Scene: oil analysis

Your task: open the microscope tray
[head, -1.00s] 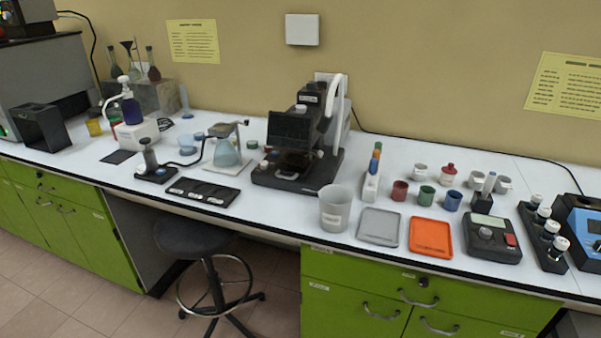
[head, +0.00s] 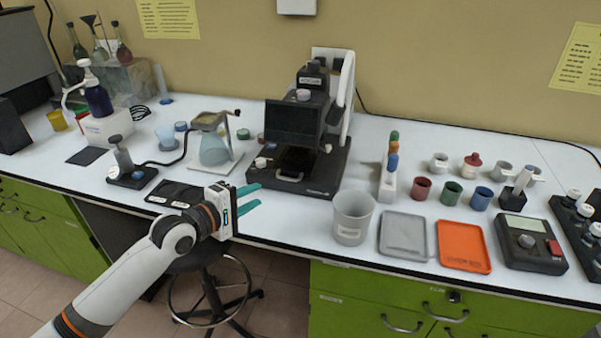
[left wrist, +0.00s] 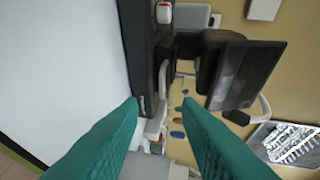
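The black microscope (head: 305,128) stands on the white bench, with a dark screen on its front and a flat base below. Its tray area (head: 296,160) sits under the screen and is dark; I cannot tell how far out the tray is. My left gripper (head: 257,196) is open and empty, its teal fingers pointing right, in front of and left of the microscope base. In the left wrist view the open fingers (left wrist: 160,105) show with the microscope (left wrist: 245,75) turned sideways ahead of them, apart from the fingers. My right gripper is not in view.
A black plate (head: 175,194) lies just behind my left gripper. A flask on a stand (head: 214,145) is left of the microscope. A beaker (head: 352,218), a grey tray (head: 403,236) and an orange tray (head: 463,246) lie to the right.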

